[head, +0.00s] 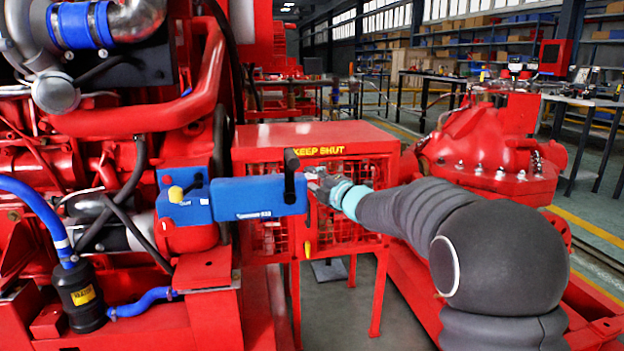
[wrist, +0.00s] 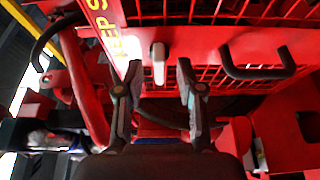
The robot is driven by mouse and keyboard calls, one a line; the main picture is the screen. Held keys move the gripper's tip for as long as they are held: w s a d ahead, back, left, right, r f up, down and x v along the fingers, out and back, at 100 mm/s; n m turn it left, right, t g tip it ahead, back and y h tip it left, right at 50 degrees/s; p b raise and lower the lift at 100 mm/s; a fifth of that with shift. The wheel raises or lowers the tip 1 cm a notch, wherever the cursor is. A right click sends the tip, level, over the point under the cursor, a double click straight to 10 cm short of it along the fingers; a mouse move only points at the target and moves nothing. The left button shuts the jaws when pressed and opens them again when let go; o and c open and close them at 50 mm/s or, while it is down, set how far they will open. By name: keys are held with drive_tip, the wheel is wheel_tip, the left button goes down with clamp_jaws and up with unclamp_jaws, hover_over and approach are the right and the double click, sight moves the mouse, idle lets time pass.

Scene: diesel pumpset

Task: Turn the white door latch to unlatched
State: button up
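The white door latch (wrist: 158,64) is a small light lever on a red frame bar of the mesh guard, upright in the wrist view. My gripper (wrist: 158,72) is open. Its two dark fingers stand to the left and right of the latch, with a gap on each side in that view. I cannot tell how far the tips are from the latch in depth. In the head view my gripper (head: 318,182) is at the front of the red guard box (head: 262,138), partly hidden behind a blue part; the latch cannot be made out there.
A black handle (wrist: 258,70) sticks out right of the latch. A yellow "KEEP SHUT" label (wrist: 108,32) is to its left. In the head view, a blue block (head: 258,197) on the engine is close left of my gripper. A red pump casing (head: 490,150) stands at right.

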drive_tip(key=v, duration=1)
drive_tip(key=shift+s+d, duration=0.25)
drive_tip(key=w+d+f+m+h, duration=0.2)
drive_tip(key=d+f+m+h, duration=0.5)
drive_tip(key=f+m, duration=0.1)
drive_tip(key=s+d+f+m+g+h+p, duration=0.1)
drive_tip(key=s+d+f+m+g+h, duration=0.3)
drive_tip(key=s+d+m, duration=0.35)
drive_tip(key=s+d+r+m+g+h+p, duration=0.2)
drive_tip(key=s+m+g+p, duration=0.5)
drive_tip(key=s, duration=1.7)
drive_tip(key=s+a+r+m+t+y+p, duration=0.1)
drive_tip(key=s+r+m+t+p, duration=0.1)
drive_tip(key=s+r, duration=0.5)
drive_tip(key=s+m, duration=0.1)
drive_tip(key=s, duration=0.2)
drive_tip(key=shift+a+r+t+y, duration=0.25)
drive_tip(key=shift+t+y, duration=0.05)
